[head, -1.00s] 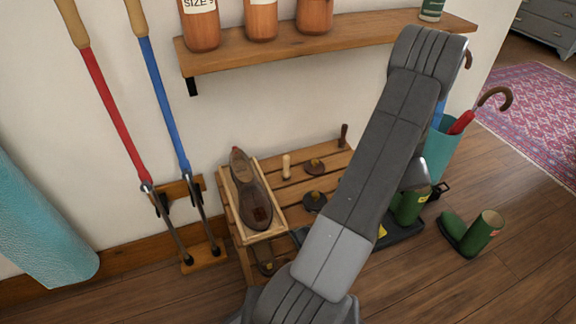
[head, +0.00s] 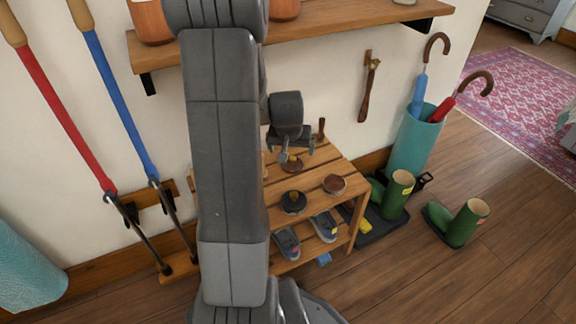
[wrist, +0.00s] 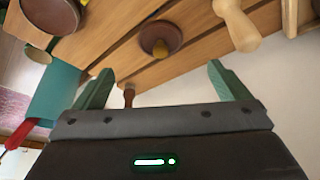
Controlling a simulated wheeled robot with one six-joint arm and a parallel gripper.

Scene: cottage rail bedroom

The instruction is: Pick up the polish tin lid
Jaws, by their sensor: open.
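Several round pieces lie on the slatted wooden rack: a reddish-brown disc with a dark knob (head: 290,163), a black knobbed disc (head: 293,203) and a wider brown round piece (head: 334,184). I cannot tell for sure which is the polish tin lid. The reddish-brown disc also shows in the wrist view (wrist: 160,38), ahead of my fingers. The wider brown piece is cut off at that view's top left (wrist: 55,12). My gripper (head: 297,153) is open, with nothing between its green fingers (wrist: 160,88), above the far part of the rack.
A wooden peg (wrist: 238,25) and an upright brown handle (wrist: 128,96) stand near the fingers. Shoes (head: 287,243) fill the lower shelf. A teal umbrella stand (head: 413,142) and green boots (head: 398,194) are to the right. A wall shelf (head: 350,28) runs above.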

